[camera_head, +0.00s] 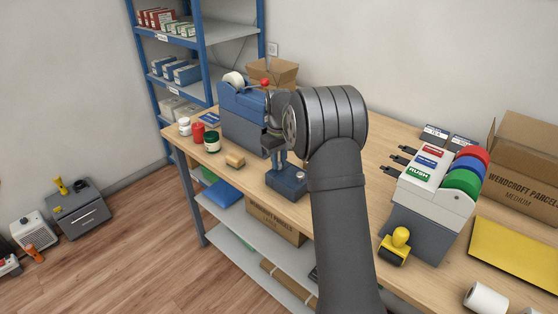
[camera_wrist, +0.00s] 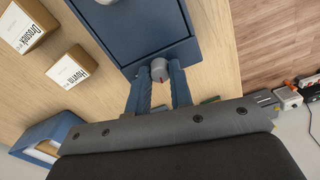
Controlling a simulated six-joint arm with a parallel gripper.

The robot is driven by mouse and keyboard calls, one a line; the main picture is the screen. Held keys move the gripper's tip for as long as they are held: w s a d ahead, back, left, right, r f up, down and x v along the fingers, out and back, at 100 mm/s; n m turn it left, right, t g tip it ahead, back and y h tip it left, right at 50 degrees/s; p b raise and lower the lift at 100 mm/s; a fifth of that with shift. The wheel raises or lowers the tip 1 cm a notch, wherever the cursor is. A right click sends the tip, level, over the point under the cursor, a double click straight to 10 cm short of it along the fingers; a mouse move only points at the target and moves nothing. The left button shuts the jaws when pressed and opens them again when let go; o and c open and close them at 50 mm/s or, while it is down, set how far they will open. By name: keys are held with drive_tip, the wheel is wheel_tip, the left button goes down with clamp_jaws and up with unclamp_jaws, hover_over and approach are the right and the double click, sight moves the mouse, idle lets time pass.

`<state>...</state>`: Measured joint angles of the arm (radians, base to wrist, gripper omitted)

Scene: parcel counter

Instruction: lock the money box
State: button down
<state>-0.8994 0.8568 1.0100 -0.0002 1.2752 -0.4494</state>
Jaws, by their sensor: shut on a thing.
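The money box (camera_head: 286,182) is a small dark blue box near the front edge of the counter. In the wrist view its blue top (camera_wrist: 140,25) fills the upper middle. A round grey knob (camera_wrist: 159,68) with a red mark sits at the box's near edge in that view. My gripper (camera_head: 279,160) comes down over the box; in the wrist view its two blue fingers (camera_wrist: 159,82) are shut on the knob, one on each side. The red mark is at the knob's lower side. In the head view the knob is hidden by my gripper.
Jars (camera_head: 212,142) and a small tan block (camera_head: 235,160) stand left of the box. A tall blue unit (camera_head: 243,118) stands behind. Right of my arm are a label machine (camera_head: 430,200) and a yellow-handled stamp (camera_head: 396,245). Labelled cartons (camera_wrist: 70,65) lie left in the wrist view.

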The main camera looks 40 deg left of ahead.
drive_tip(key=shift+r+n, duration=0.1)
drive_tip(key=shift+n, duration=0.8)
drive_tip(key=c, duration=1.3)
unclamp_jaws()
wheel_tip(320, 180, up, 17)
drive_tip(key=shift+r, duration=0.2)
drive_tip(key=shift+f, duration=0.1)
wheel_tip(320, 180, down, 17)
drive_tip(key=shift+f, duration=0.2)
